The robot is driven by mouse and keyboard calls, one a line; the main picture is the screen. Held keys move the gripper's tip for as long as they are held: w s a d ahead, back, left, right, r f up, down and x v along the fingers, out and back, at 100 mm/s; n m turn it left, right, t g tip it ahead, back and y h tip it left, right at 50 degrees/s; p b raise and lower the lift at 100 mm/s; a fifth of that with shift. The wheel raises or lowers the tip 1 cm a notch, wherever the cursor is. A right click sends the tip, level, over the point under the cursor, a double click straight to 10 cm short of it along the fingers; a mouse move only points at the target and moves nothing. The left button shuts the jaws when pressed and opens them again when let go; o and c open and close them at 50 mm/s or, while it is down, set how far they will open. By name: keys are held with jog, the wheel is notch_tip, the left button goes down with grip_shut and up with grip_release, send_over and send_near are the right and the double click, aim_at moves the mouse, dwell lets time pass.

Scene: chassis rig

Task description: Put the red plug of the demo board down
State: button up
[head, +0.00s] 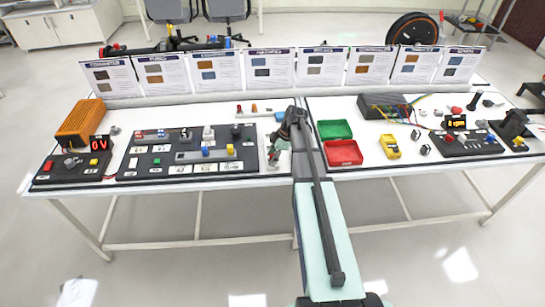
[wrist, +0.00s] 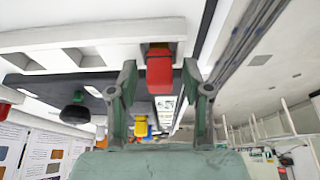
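In the wrist view the red plug (wrist: 160,75) stands between the two fingers of my gripper (wrist: 160,84). A narrow gap shows between the plug and the left finger. The right finger is very close to the plug, and I cannot tell whether it touches. The fingers look apart, not closed on the plug. In the head view my gripper (head: 275,156) is at the right end of the dark demo board (head: 190,170), low over the white table. The plug is too small and too covered by the arm there to make out clearly.
A yellow part (wrist: 141,127) and a black knob (wrist: 75,108) show beyond the fingers. A green bin (head: 335,130) and a red bin (head: 343,152) stand right of my arm. A row of upright panels (head: 270,70) lines the table's back.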

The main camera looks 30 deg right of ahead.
jog(key=shift+r, duration=0.25)
jog(key=b+v, duration=0.3)
jog(key=v, duration=0.8)
jog(key=shift+r, duration=0.4)
jog(key=shift+d, duration=0.1)
